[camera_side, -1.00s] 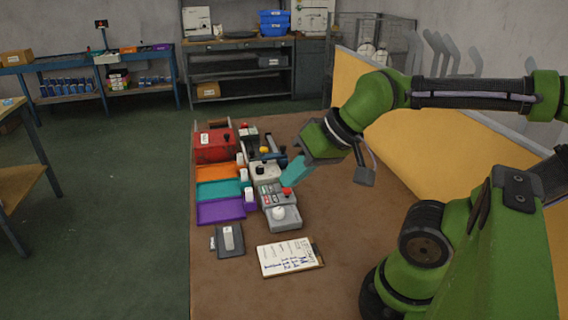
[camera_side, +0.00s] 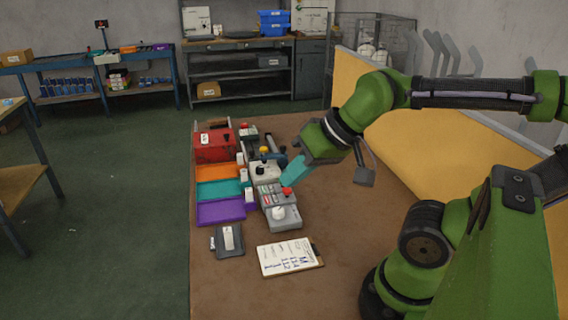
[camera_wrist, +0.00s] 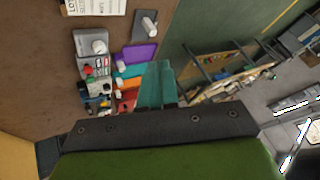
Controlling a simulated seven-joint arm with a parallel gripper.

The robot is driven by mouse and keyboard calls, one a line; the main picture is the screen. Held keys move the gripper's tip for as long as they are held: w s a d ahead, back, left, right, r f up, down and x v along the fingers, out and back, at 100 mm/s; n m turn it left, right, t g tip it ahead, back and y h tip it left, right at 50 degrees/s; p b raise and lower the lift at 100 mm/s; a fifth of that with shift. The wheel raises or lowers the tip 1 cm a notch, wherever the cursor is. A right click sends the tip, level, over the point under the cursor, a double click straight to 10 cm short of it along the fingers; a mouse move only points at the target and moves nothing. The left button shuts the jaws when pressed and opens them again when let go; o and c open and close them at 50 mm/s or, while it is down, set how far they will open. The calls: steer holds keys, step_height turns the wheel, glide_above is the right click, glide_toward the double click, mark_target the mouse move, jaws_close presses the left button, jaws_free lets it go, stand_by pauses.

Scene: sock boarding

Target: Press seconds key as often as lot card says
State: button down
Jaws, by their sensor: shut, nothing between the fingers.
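A grey control box (camera_side: 281,220) stands on the brown bench with small keys, a red button (camera_side: 287,191) and a white knob (camera_side: 278,212). It also shows at the left of the wrist view (camera_wrist: 93,66). Which key is the seconds key is too small to read. The lot card (camera_side: 285,257) lies on a clipboard in front of the box; its handwriting is not legible, and its edge shows in the wrist view (camera_wrist: 95,5). My gripper (camera_side: 285,184), with teal fingers, is shut and empty. Its tips are near the red button in the side view; contact cannot be told.
Orange (camera_side: 217,172), teal (camera_side: 218,190) and purple (camera_side: 221,212) trays line the bench's left side, with a red box (camera_side: 214,147) behind. A dark device with a white lever (camera_side: 228,238) stands left of the card. The bench's right part is clear beside a yellow panel (camera_side: 430,145).

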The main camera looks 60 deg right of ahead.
steer(key=m+t+y, duration=0.1)
steer(key=m+y, duration=0.1)
steer(key=m, duration=1.6)
glide_above(287, 190)
steer(key=shift+f, duration=4.1)
steer(key=shift+s+d, duration=0.35)
steer(key=shift+d, duration=0.05)
steer(key=shift+f, duration=4.4)
steer(key=shift+f, duration=0.1)
steer(key=shift+f, duration=0.35)
